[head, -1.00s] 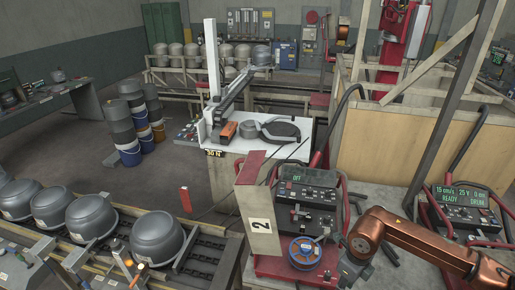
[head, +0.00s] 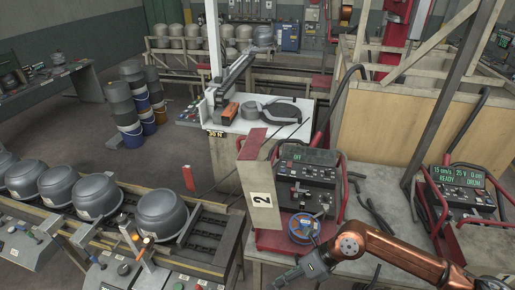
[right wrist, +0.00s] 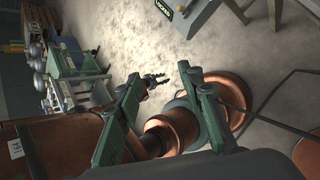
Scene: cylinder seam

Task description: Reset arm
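My right arm is copper and comes in from the lower right of the head view. Its grey gripper (head: 308,266) is low in the picture, in front of the red-framed control unit (head: 305,185). In the right wrist view the two green-grey fingers (right wrist: 160,75) stand apart, with no object held between them. Copper arm links of mine show behind and below them. My left gripper cannot be made out in the head view.
Grey cylinders (head: 162,215) sit in a row on the conveyor (head: 205,245) at left. A second control unit (head: 460,190) reads READY at right. A numbered post (head: 262,200) stands near the middle. A white bench (head: 250,128) and open floor lie behind.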

